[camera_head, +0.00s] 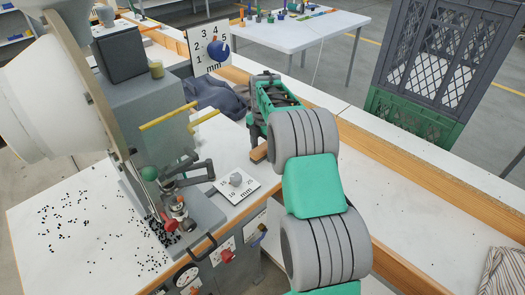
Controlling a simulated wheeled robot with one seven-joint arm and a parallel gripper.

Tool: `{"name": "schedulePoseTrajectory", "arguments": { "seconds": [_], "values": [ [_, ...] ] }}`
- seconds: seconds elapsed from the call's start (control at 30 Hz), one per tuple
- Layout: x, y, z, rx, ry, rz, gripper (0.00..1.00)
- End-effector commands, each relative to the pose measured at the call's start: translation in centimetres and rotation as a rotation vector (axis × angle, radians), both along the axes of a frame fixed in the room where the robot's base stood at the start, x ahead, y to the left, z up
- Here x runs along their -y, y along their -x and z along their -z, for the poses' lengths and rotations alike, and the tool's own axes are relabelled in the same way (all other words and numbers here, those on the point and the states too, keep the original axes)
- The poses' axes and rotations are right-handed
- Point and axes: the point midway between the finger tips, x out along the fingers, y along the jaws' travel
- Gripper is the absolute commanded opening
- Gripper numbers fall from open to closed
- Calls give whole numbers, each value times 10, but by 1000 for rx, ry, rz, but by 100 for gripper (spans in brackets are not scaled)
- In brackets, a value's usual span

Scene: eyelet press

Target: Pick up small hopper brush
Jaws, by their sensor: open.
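My gripper (257,138) points down over the right side of the press bench, near its back right edge. It is open. A small brown wooden piece (259,155) shows just below the fingertips and may be the small hopper brush. My gripper and arm hide much of that spot. I cannot make out bristles, or whether the fingers are around the piece or only above it.
The eyelet press (160,110) stands to the left. A white dial plate (235,183) lies in front of the gripper. Black eyelets are scattered on the bench top (50,245). A number sign (209,47) and dark cloth (215,97) are behind. Stacked crates (415,120) stand right.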

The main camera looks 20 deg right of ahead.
Motion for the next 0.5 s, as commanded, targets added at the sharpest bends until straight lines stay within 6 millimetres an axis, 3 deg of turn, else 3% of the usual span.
{"name": "schedulePoseTrajectory", "arguments": {
  "seconds": [0.13, 0.5],
  "values": [
    [0, 0, 0, 0, 0, 0, 62],
    [0, 0, 0, 0, 0, 1, 32]
  ]
}}
